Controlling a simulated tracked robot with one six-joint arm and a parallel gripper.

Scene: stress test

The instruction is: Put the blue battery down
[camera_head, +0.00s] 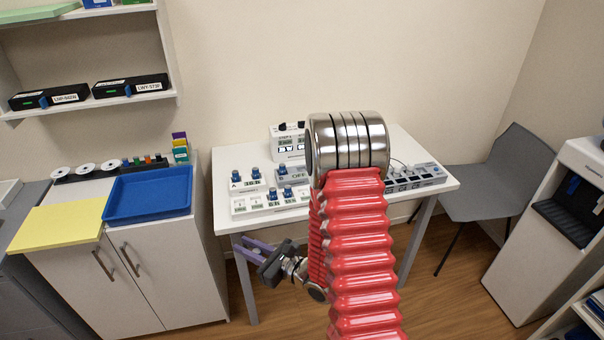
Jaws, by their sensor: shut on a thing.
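My gripper (247,248) is at the front left edge of the white table (226,212), at about tabletop height or lower in the picture. Its purple fingers point left. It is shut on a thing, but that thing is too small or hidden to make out. I cannot pick out the blue battery for certain in this view. My red ribbed arm covers the middle of the table.
White devices with blue knobs (268,202) fill much of the table. A blue tray (150,212) and a yellow sheet (58,226) lie on the cabinet at left. Black labelled boxes (130,86) sit on the shelf. A grey chair (500,185) stands at right.

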